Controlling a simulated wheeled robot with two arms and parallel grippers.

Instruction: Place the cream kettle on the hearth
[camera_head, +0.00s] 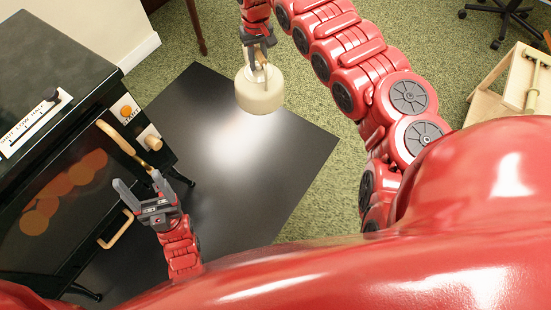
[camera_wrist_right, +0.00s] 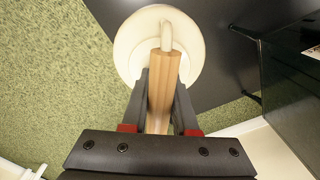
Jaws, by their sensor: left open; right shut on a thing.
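The cream kettle (camera_head: 259,96) hangs from my right gripper (camera_head: 257,46) above the far right part of the black floor plate, which looks like the hearth (camera_head: 187,97). In the right wrist view the kettle (camera_wrist_right: 129,48) shows as a round cream body with a wooden handle, and my right gripper (camera_wrist_right: 162,92) is shut on that handle. The plate (camera_wrist_right: 205,40) lies beyond and below the kettle; the gap between them is hard to judge. My left gripper (camera_head: 140,184) is open and empty, close to the stove's front handle.
Green carpet (camera_head: 310,210) surrounds the plate. A wooden stand (camera_head: 510,90) is at the far right. The plate's middle is clear.

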